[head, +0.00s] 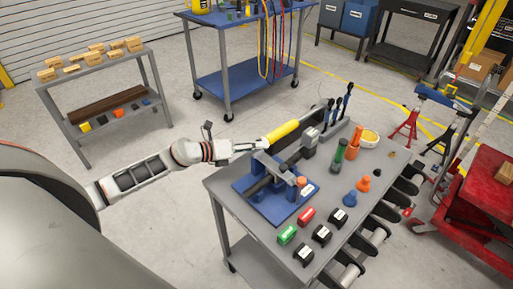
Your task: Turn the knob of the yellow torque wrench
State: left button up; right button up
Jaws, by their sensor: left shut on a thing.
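The yellow torque wrench (283,131) reaches out over the left edge of the grey cart, its yellow handle pointing left toward my arm. Its other end meets the grey and dark parts of the chassis fixture (309,139) above a blue base plate (298,208). My left gripper (262,145) comes in from the left and is shut on the knob at the left end of the wrench handle. The knob is small and mostly hidden by the fingers. My right gripper is not in view.
A shelf with small cartons (90,62) stands at the left. A blue cart (250,82) stands behind. Floor between them is clear.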

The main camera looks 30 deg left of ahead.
pick_arm(q)
jog(key=n+h+b, duration=0.1)
jog(key=b, duration=0.1)
jog(key=n+h+b, duration=0.1)
jog(key=n+b, duration=0.1)
jog(key=shift+f+n, duration=0.3)
jog(key=shift+f, duration=0.05)
jog(key=shift+n, duration=0.3)
jog(key=shift+a+r+n+t+h+b, duration=0.1)
jog(key=shift+n+t+h+b, duration=0.4)
jog(key=shift+n+b, duration=0.45)
jog(key=shift+n+h, duration=0.3)
jog(key=shift+n, duration=0.25)
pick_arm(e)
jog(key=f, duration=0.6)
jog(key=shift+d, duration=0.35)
pick_arm(q)
jog(key=shift+r, duration=0.1)
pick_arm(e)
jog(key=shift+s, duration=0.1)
pick_arm(q)
jog(key=o, duration=1.1)
jog(key=shift+c, duration=0.2)
jog(key=shift+o, duration=0.3)
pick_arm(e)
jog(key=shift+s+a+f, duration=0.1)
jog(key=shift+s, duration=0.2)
